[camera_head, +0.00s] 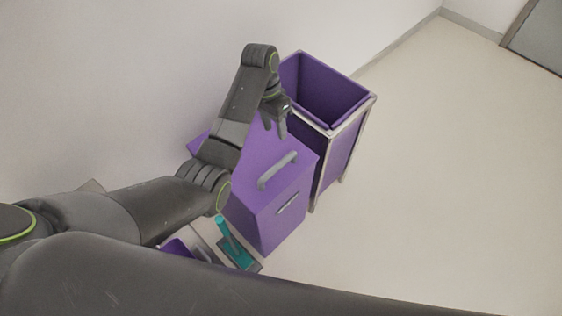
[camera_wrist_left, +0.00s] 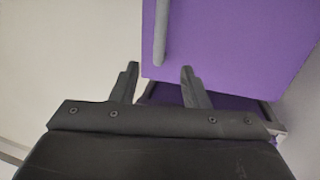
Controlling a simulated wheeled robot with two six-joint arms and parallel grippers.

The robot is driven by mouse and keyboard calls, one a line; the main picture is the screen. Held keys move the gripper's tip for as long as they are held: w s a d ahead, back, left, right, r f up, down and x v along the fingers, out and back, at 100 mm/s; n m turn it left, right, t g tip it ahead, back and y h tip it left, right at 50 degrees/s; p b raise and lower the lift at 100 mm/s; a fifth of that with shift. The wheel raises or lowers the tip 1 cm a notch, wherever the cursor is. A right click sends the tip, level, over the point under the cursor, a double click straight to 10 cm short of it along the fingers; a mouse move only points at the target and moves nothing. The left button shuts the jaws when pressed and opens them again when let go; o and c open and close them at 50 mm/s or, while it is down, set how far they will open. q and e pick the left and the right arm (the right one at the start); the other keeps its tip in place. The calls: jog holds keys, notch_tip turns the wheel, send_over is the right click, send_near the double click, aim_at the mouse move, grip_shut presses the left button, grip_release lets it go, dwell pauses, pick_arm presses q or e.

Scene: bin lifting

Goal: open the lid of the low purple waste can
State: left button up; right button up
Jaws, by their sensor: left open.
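The low purple waste can (camera_head: 280,222) stands against the wall, its lid (camera_head: 262,150) lying closed with a grey bar handle (camera_head: 278,170) on top. My left gripper (camera_head: 275,130) is open and empty, and shows over the far part of the lid, beyond the handle. In the left wrist view the open fingers (camera_wrist_left: 158,82) point toward the purple lid (camera_wrist_left: 225,45), and the handle (camera_wrist_left: 161,30) shows above and between them. The fingers look apart from the handle. My left arm hides part of the lid's left side. My right gripper is not in view.
A taller open purple bin (camera_head: 340,150) in a metal frame stands right beside the can. A teal-handled tool (camera_head: 232,245) and another purple item (camera_head: 177,248) are at the near left. The wall is close on the left; the floor at right is clear.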

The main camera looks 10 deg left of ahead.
aim_at(281, 161)
pick_arm(q)
jog(key=f, duration=0.4)
jog(key=s+d+f+b, duration=0.1)
jog(key=f, duration=0.3)
jog(key=d+f, duration=0.1)
jog(key=f, duration=0.2)
jog(key=shift+s+f+b, duration=0.15)
jog(key=shift+f+b, duration=0.15)
jog(key=shift+f, duration=0.55)
grip_shut()
